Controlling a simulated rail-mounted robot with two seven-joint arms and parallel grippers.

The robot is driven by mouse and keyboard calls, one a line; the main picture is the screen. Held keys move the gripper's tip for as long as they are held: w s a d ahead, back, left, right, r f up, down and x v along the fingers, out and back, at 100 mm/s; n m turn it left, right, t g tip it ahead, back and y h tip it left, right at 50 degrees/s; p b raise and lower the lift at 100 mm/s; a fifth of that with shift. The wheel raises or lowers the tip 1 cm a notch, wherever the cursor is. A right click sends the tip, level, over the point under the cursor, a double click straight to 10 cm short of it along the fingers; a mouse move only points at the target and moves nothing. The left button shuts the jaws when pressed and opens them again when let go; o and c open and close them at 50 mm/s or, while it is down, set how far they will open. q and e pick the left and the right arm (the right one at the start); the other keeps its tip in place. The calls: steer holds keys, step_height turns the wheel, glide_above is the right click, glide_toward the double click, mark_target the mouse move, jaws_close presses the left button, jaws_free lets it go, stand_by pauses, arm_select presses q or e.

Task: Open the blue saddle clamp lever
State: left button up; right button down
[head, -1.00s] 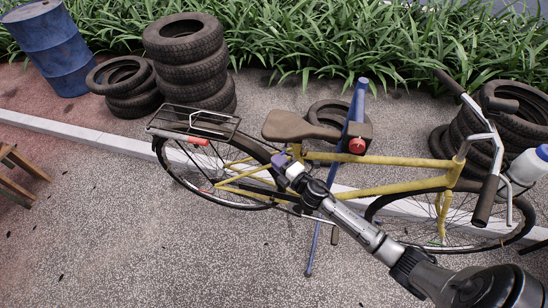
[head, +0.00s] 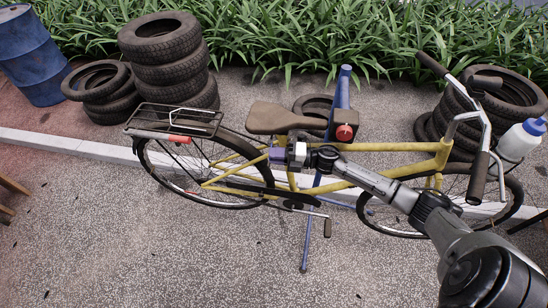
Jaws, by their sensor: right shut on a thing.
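The yellow bicycle (head: 390,147) has a brown saddle (head: 275,118) on its seat post. My right gripper (head: 284,156) reaches in from the lower right, at the top of the seat tube just below the saddle. It is shut on the small blue-purple saddle clamp lever (head: 276,155), which shows at the gripper's tip. The gripper hides the clamp and part of the lever, so I cannot tell the lever's exact angle. My left gripper is not in view.
A blue repair stand (head: 343,88) with a red knob (head: 344,132) holds the bicycle. A rear rack (head: 175,120) is at left. Stacked tyres (head: 170,65) and a blue barrel (head: 30,55) stand behind. The paving in front is clear.

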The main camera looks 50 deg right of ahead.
stand_by(0.3)
steer(key=c, duration=1.1)
jaws_free()
